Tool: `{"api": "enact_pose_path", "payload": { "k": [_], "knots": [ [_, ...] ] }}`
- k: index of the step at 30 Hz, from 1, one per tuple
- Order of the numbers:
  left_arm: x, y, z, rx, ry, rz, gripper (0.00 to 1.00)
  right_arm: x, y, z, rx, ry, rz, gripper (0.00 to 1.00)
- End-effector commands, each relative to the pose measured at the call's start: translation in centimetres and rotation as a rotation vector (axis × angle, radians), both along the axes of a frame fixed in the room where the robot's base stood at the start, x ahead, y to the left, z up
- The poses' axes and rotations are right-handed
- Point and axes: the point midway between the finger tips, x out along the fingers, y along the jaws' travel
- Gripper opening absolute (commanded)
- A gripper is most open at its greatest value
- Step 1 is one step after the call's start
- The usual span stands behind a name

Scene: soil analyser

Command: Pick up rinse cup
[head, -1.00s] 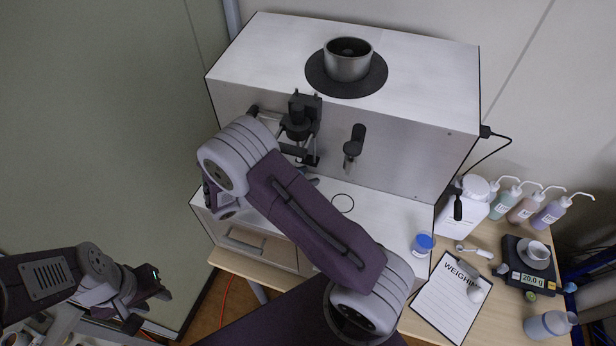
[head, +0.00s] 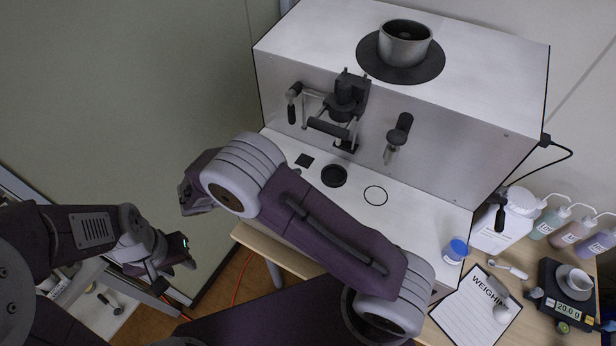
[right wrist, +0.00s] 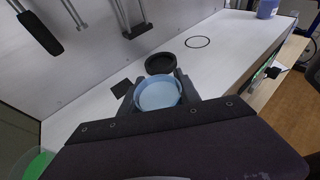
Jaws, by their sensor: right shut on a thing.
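A light-blue round cup (right wrist: 158,94), seen from above, sits between the two dark fingers of my right gripper (right wrist: 157,96) in the right wrist view. The fingers touch it on both sides. It looks like the rinse cup. Behind it are a black round pad (right wrist: 160,64) and a dark square mark (right wrist: 121,87) on the white ledge. In the head view my right arm's wrist hides the cup and most of the right gripper. My left gripper (head: 174,275) is at the lower left, fingers apart and empty, away from the analyser.
The white analyser (head: 455,150) has a metal pot (head: 405,43) on top and handles on its front. The weighing sheet (head: 475,310), bottles and scale (head: 567,295) fill the right table. A green container (right wrist: 38,165) shows lower left in the wrist view.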

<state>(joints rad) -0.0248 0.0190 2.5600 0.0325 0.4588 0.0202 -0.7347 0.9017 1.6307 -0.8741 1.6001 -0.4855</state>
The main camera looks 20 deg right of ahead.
Motion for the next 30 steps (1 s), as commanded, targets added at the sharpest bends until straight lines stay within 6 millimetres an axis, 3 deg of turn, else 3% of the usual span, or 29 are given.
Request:
{"api": "enact_pose_path", "payload": {
  "k": [12,30],
  "knots": [
    [0.0,0.0,-0.7,0.0,0.0,0.0,0.36,-0.4,3.0,0.0,-0.001,0.0,-0.001,0.0],
    [0.0,0.0,-0.9,0.0,0.0,0.0,0.36,-0.5,3.7,0.0,-0.001,0.0,-0.001,0.0]
  ]
}}
